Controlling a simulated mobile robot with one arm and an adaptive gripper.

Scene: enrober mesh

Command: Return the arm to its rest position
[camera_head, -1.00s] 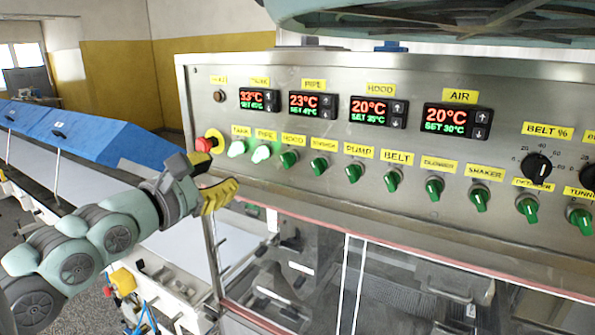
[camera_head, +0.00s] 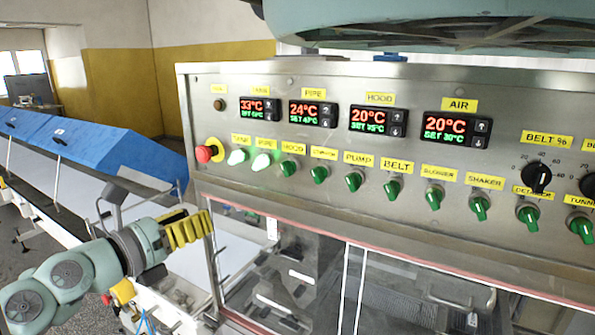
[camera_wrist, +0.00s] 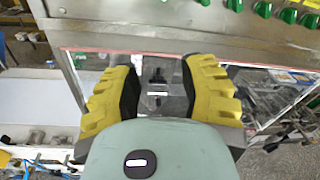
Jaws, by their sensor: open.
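My gripper (camera_head: 187,230) has yellow fingers and is at the lower left in the head view, in front of the left end of the machine and below the control panel (camera_head: 330,190). In the wrist view my gripper (camera_wrist: 158,95) shows its two yellow fingers spread apart with nothing between them. The fingers are apart from the panel and its knobs. The tank switch (camera_head: 238,157) and the pipe switch (camera_head: 262,163) are lit. The pipe display (camera_head: 312,114) reads 24°C.
A red emergency button (camera_head: 205,153) sticks out at the panel's left end. A blue-covered conveyor (camera_head: 105,150) runs along the left. Clear guard panels (camera_head: 400,290) lie below the control panel. A large dark-ribbed part overhangs the top right.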

